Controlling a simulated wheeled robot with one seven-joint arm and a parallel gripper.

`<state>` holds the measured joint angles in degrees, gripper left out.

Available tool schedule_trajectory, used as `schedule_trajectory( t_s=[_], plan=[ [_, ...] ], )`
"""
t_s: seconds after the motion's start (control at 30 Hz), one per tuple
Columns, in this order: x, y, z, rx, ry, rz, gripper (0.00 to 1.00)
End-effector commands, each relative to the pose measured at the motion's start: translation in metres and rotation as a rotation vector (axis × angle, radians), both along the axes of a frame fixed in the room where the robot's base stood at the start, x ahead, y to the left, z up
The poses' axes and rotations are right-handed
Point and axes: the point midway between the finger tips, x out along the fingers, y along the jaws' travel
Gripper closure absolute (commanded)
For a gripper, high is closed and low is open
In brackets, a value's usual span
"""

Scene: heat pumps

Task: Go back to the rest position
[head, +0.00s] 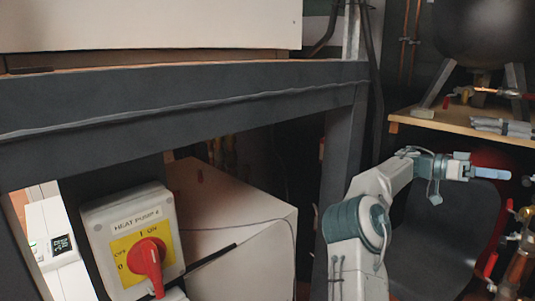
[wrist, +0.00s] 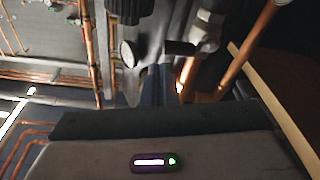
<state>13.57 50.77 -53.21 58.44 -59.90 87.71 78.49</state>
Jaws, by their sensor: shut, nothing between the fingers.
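My gripper (head: 490,172) is at the right of the head view, at the end of my raised, bent arm. It points to the right, its fingers are shut, and it holds nothing. It is in the air in front of a dark, curved grey surface, well apart from the switch box.
A switch box (head: 106,226) labelled as a heat pump has a red rotary handle (head: 148,262). A dark beam (head: 200,98) and post stand left of my arm. A wooden shelf (head: 460,122) is above the gripper. Copper pipes (wrist: 92,50) and a small lit display (wrist: 154,162) show in the wrist view.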

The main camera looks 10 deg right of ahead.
Motion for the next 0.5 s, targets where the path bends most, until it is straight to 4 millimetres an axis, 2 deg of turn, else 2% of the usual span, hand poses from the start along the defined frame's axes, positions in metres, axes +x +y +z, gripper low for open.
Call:
schedule_trajectory(
  t_s=[0.03, 0.17, 0.27, 0.37, 0.5],
  plan=[
    [-0.011, 0.002, 0.012, 0.111, -0.039, 0.014, 1.00],
    [-0.024, 0.014, 0.004, 0.383, -0.109, 0.081, 1.00],
    [-0.027, 0.032, -0.002, 0.587, -0.154, 0.163, 1.00],
    [-0.025, 0.060, -0.007, 0.788, -0.189, 0.270, 1.00],
    [-0.017, 0.113, -0.010, 1.047, -0.213, 0.456, 1.00]
  ],
)
